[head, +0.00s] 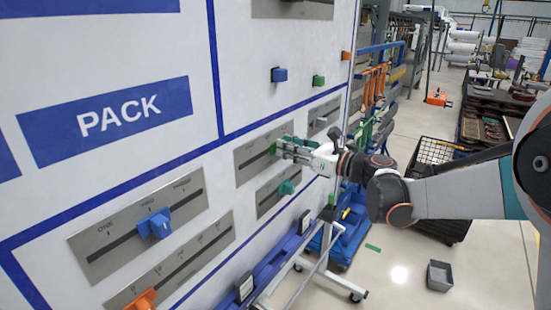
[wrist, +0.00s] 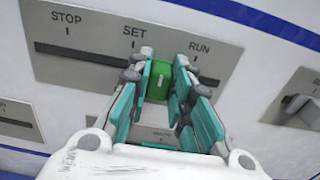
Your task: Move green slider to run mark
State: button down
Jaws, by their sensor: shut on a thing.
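The green slider (wrist: 159,82) sits on a grey plate marked STOP, SET and RUN (wrist: 90,40) in the wrist view. It stands between the SET and RUN marks, a little right of SET. My gripper (wrist: 160,85) is shut on the green slider, one finger on each side. In the head view, my gripper (head: 290,148) reaches the panel from the right at the same plate (head: 247,160). The slider is mostly hidden there by my fingers.
Below that plate is another with a teal slider (head: 286,187). A blue slider (head: 155,224) and an orange slider (head: 142,300) are at lower left. A small grey knob (wrist: 308,110) is to the right in the wrist view.

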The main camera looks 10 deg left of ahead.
jog(key=shift+w+d, duration=0.3)
jog(key=shift+w, duration=0.35)
jog(key=shift+w+d, duration=0.25)
jog(key=shift+w, duration=0.45)
jog(key=shift+w+d, duration=0.3)
jog(key=shift+w, duration=0.35)
jog(key=c, duration=1.7)
grip_release()
jog(key=shift+r, duration=0.1)
jog(key=shift+o, duration=1.3)
jog(key=shift+w+d, duration=0.1)
jog(key=shift+w, duration=0.05)
jog(key=v, duration=1.2)
